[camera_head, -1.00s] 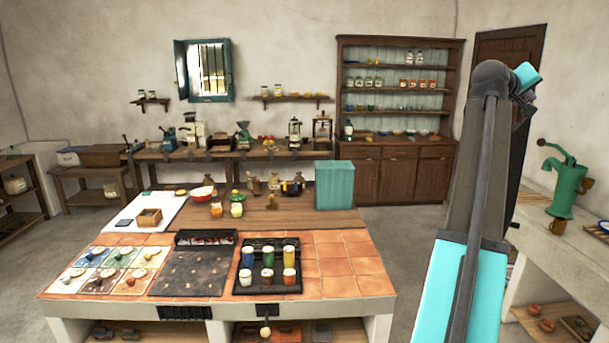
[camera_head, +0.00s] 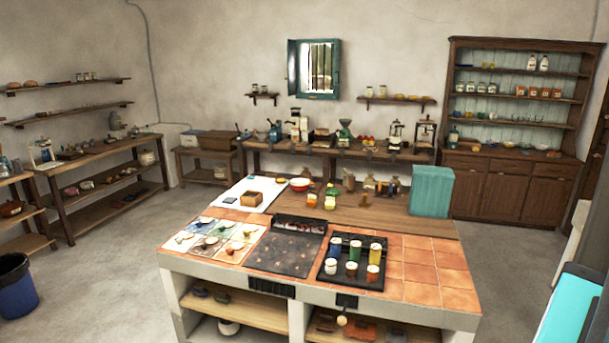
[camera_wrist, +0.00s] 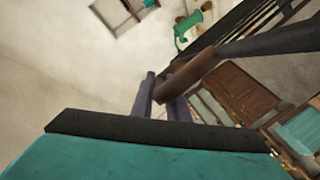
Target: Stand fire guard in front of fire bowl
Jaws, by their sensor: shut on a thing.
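In the wrist view, my gripper (camera_wrist: 162,94) has its two grey-purple fingers closed around a brown grip. The grip belongs to a dark metal frame with parallel bars, which looks like the fire guard (camera_wrist: 268,45). The frame runs off to the upper right, tilted in the picture, and only part of it shows. In the head view neither the gripper nor the guard shows; only a teal piece of my arm is at the right edge. I cannot pick out a fire bowl for certain in any view.
A tiled island (camera_head: 440,275) fills the middle, with a dark hearth plate (camera_head: 270,255), a rack of jars (camera_head: 350,275) and a teal box (camera_head: 431,191). A blue bin (camera_head: 17,290) stands far left. A dresser (camera_head: 512,185) is back right. Floor left of the island is clear.

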